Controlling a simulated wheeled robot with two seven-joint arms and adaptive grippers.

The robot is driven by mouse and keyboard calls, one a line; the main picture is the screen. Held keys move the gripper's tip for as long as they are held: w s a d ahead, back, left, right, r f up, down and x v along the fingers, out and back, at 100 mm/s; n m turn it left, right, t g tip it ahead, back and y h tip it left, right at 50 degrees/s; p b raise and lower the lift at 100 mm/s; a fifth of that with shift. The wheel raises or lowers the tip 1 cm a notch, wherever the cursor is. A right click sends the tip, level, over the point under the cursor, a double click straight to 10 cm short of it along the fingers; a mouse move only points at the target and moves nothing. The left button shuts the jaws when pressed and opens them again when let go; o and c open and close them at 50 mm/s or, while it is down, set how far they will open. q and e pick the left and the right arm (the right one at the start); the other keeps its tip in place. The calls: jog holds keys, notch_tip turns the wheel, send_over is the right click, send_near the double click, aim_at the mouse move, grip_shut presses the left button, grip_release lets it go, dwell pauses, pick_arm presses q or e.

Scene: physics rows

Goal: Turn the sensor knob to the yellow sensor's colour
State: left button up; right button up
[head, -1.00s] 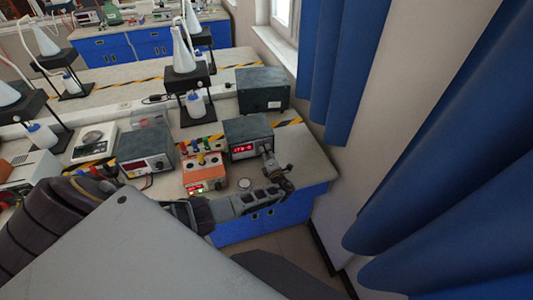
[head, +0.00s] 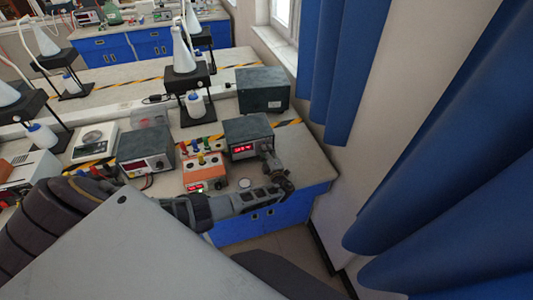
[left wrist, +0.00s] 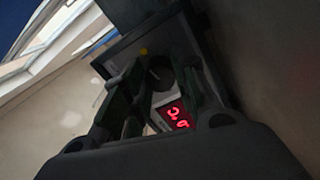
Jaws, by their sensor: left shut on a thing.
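The grey box with a red display (head: 249,129) stands near the bench's right end. In the left wrist view, its dark round knob (left wrist: 161,75) sits between my fingers, beside the lit red digits (left wrist: 177,117). A yellow dot (left wrist: 143,51) shows on the panel next to the knob. My left gripper (head: 267,151) reaches the box's front from the right, and it is shut on the knob, also in the left wrist view (left wrist: 158,80). The fingers hide part of the panel. The knob's pointer direction is unclear. My right gripper is out of view.
An orange box (head: 204,175) with several coloured tops, one yellow (head: 201,158), stands left of the grey box. Another metered box (head: 145,150) is further left. A dark box (head: 263,91) stands behind. Blue curtains (head: 340,70) hang at right.

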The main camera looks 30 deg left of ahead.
pick_arm(q)
jog(key=shift+d, duration=0.1)
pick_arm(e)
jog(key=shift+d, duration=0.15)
pick_arm(q)
jog(key=o, duration=1)
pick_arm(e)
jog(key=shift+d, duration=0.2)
pick_arm(q)
jog(key=shift+v, duration=5.95)
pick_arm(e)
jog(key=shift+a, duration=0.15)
pick_arm(q)
jog(key=shift+f, duration=0.1)
